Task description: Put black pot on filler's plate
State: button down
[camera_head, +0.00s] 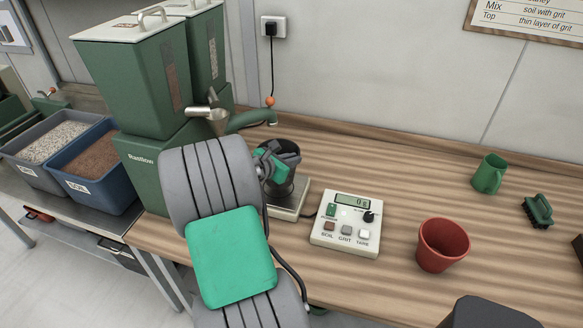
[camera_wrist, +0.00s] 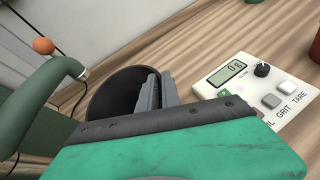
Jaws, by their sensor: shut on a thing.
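The black pot (camera_head: 282,189) is upright below the filler's spout, over the filler's plate (camera_head: 287,212) in the head view. I cannot tell whether its base touches the plate. My gripper (camera_head: 284,158) is shut on the pot's wall near the rim, coming from the left side and partly covering it. In the wrist view the dark inside of the pot (camera_wrist: 112,92) shows beside my gripper's fingers (camera_wrist: 153,95). The plate is hidden there.
The green filler (camera_head: 155,170) stands left, with its green spout (camera_head: 250,119) near the pot. The control box (camera_head: 346,224), reading 0 g, sits right of the plate.

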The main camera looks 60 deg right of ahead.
jog(key=shift+w+d+f, duration=0.1)
jog(key=shift+w+f, duration=0.05)
jog(key=shift+f, duration=1.7)
jog(key=c, duration=1.5)
grip_release()
jog(key=shift+c, duration=0.2)
